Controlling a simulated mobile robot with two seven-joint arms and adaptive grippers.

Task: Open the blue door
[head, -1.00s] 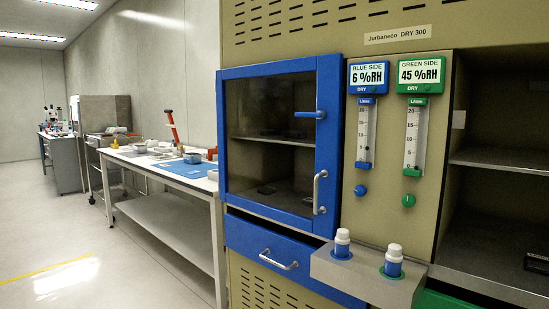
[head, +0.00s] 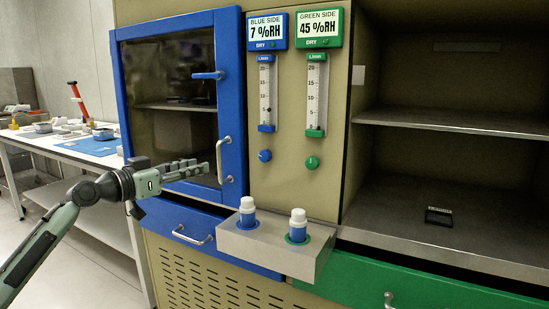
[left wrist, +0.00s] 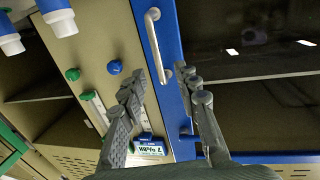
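The blue door (head: 233,100) is a blue-framed glass door on the dry cabinet, and it looks shut. Its silver vertical handle (head: 220,160) is on the lower right of the frame. A blue lever latch (head: 208,76) sits above it, lying horizontal. My left gripper (head: 203,168) is in front of the door's lower part, just left of the handle. In the left wrist view my left gripper (left wrist: 163,82) has its fingers apart, with the handle (left wrist: 153,42) reaching between the fingertips; contact cannot be told. My right gripper is not in view.
A grey shelf block (head: 270,245) with two white-capped bottles juts out below and right of the door. A blue drawer (head: 160,222) is under the door. An open compartment (head: 450,180) is at right. A table (head: 60,150) stands at left.

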